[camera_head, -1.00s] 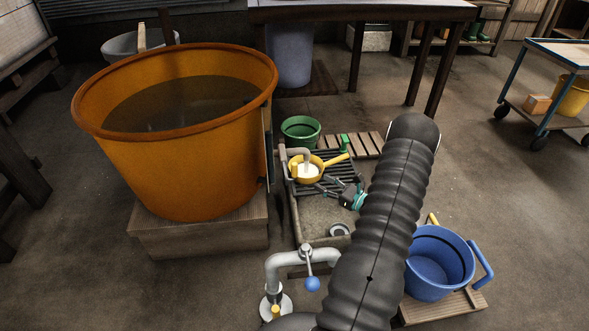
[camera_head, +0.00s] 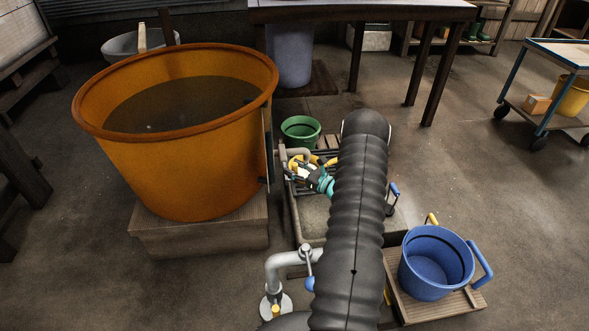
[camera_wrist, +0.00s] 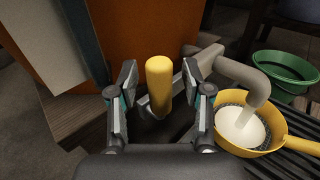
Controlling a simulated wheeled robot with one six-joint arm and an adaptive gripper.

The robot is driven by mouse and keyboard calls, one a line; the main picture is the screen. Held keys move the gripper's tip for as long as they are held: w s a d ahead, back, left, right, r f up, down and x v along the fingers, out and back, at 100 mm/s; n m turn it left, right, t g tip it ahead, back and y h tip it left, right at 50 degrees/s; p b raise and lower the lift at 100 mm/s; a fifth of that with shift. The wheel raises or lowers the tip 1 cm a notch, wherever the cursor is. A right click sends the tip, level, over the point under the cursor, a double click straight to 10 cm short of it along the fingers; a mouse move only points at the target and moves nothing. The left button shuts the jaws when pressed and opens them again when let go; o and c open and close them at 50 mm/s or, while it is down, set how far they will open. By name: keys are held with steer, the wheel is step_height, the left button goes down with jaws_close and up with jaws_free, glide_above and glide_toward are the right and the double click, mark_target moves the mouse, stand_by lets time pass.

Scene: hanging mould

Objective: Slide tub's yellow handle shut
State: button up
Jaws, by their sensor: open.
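The yellow handle (camera_wrist: 159,86) stands upright in the middle of the wrist view, beside the tub's grey outlet pipe (camera_wrist: 236,75). The big orange tub (camera_head: 190,165) is at the left, holding dark liquid; its wall (camera_wrist: 140,35) fills the back of the wrist view. My gripper (camera_wrist: 160,76) is open, with one finger on each side of the handle. Gaps show between the fingers and the handle. In the head view my gripper (camera_head: 312,176) is beside the tub's right side and hides much of the outlet. White liquid lies under the spout in a yellow strainer (camera_wrist: 270,150).
The strainer sits on a dark rack close to the right finger. A green bucket (camera_head: 300,131) stands behind it. A blue bucket (camera_head: 432,265) on a wooden board is at the right. A grey pipe with a blue-knobbed lever (camera_head: 285,262) stands in front.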

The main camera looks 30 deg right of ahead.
jaws_close()
steer(key=w+d+b, duration=0.3)
steer(key=w+b, duration=0.1)
steer(key=w, duration=0.2)
stand_by(0.3)
steer(key=shift+r, duration=0.1)
jaws_free()
steer(key=shift+a, duration=0.1)
